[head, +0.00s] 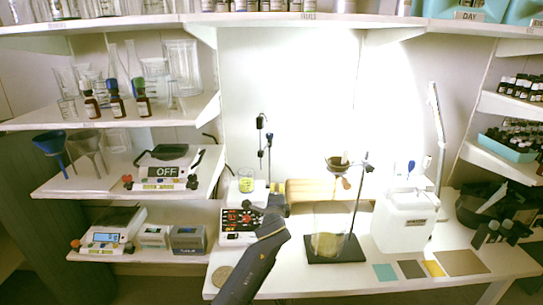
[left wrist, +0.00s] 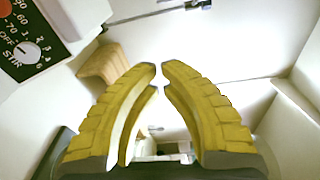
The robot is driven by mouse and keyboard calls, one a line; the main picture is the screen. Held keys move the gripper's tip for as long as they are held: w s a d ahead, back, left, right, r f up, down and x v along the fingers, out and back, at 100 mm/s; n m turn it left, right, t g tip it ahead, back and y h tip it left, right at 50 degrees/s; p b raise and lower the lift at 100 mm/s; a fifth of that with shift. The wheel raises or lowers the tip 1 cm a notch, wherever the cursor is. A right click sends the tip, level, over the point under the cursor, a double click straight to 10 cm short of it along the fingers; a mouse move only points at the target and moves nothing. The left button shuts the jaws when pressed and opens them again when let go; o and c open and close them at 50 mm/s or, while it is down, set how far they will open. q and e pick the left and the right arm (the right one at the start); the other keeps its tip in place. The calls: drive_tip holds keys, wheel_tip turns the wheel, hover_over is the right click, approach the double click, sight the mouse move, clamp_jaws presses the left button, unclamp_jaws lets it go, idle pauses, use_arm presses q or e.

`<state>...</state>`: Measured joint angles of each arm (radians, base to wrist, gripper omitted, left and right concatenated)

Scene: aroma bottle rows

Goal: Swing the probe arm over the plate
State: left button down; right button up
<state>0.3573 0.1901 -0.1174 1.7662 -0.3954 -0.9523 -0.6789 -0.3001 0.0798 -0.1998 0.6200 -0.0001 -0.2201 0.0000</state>
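The stirring plate (head: 238,226) has a black control panel with red marks and a white body. A beaker of yellow liquid (head: 246,180) stands on its top. The thin dark probe arm (head: 262,122) is up on a rod behind and right of that beaker. My left gripper (head: 276,204) is low, at the right side of the plate's panel and below the probe arm. In the left wrist view its yellow fingers (left wrist: 160,78) are apart with a narrow gap and nothing between them. The panel (left wrist: 32,42) shows at upper left there. My right gripper is not seen.
A dark stand (head: 334,249) with a glass vessel, a white machine (head: 404,224) and coloured mats (head: 462,262) are farther right. Shelves flank the bench.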

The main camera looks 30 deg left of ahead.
use_arm(q)
drive_tip(key=w+a+r, duration=0.3)
drive_tip(key=w+a, duration=0.1)
drive_tip(key=w, duration=0.2)
drive_tip(key=w+a+r+m+t, duration=0.1)
drive_tip(key=w+a+r, duration=0.3)
drive_tip(key=w, duration=0.2)
drive_tip(key=shift+w+a, duration=0.4)
idle(0.6)
